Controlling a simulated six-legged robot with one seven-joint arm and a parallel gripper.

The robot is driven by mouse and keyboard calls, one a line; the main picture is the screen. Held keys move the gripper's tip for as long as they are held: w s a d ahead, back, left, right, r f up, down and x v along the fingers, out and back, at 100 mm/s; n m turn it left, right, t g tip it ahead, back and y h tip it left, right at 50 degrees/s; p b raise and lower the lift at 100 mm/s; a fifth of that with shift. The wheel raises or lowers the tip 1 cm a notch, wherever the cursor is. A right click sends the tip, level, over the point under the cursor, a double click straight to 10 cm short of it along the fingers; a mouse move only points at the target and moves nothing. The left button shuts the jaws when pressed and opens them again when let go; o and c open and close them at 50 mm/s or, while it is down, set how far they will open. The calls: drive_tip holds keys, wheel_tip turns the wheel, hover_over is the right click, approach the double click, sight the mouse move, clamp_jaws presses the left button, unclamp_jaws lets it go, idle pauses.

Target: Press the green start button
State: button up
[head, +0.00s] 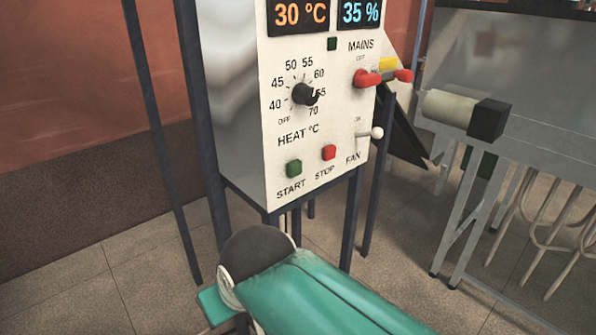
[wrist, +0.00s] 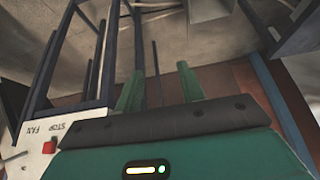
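The green start button (head: 293,168) is on the lower left of the white control panel (head: 250,100), above the word START. The red stop button (head: 329,152) sits to its right and also shows upside down in the wrist view (wrist: 49,147). The start button does not show in the wrist view. My gripper's two green fingers (wrist: 160,68) stand apart with nothing between them. In the head view my teal arm is below the panel, clear of the button; one teal finger (head: 213,305) shows at its left and the rest is hidden.
The panel bears a heat dial (head: 303,94), a red mains lever (head: 368,78) and a fan switch (head: 375,133). Dark legs (head: 352,215) hold the cabinet up. A grey metal table frame (head: 470,205) stands at right. Tiled floor (head: 90,285) is open at lower left.

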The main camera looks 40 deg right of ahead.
clamp_jaws()
idle(1.4)
